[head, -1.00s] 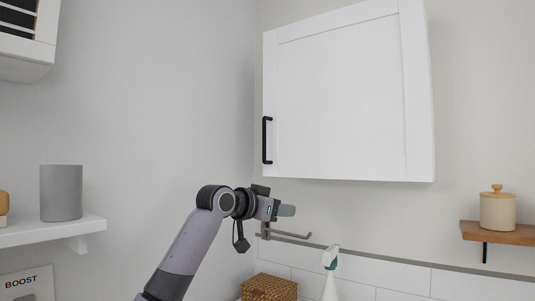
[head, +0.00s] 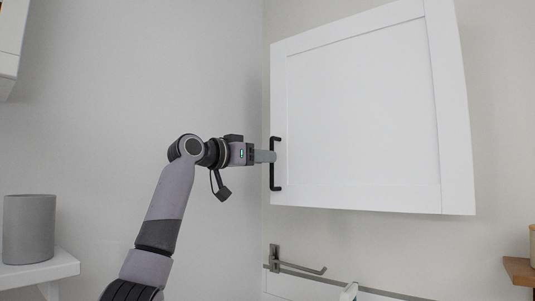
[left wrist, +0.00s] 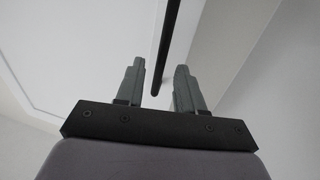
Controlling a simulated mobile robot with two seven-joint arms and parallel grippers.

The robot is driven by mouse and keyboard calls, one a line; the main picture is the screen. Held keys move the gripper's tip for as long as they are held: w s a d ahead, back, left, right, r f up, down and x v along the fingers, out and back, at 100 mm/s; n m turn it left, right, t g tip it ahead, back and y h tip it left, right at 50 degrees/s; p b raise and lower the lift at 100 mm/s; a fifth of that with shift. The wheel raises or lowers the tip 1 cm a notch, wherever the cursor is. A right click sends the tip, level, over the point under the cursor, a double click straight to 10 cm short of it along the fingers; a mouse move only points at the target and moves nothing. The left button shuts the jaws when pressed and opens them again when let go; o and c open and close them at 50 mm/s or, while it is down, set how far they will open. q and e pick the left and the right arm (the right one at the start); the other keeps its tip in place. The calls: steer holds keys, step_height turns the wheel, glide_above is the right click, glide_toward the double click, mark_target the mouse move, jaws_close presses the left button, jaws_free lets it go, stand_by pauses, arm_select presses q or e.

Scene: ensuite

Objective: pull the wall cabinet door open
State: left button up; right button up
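The white wall cabinet door (head: 360,115) is shut, with a black vertical bar handle (head: 272,182) near its left edge. My left gripper (head: 268,156) is level with the handle, its fingertips right at it. In the left wrist view the two fingers (left wrist: 158,78) are apart, and the black handle (left wrist: 166,50) runs down between them. Clear gaps show between the handle and each finger, so the gripper is not closed on it. My right gripper is in neither view.
A metal wall rail with a hook (head: 298,268) is below the cabinet. A white shelf (head: 40,270) with a grey cylinder (head: 29,228) is at the lower left. A wooden shelf (head: 519,270) is at the right edge. The wall left of the cabinet is bare.

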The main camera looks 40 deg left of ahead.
arm_select(q)
steer(key=shift+w+p, duration=0.3)
steer(key=shift+w, duration=0.85)
jaws_close()
steer(key=shift+f, duration=0.1)
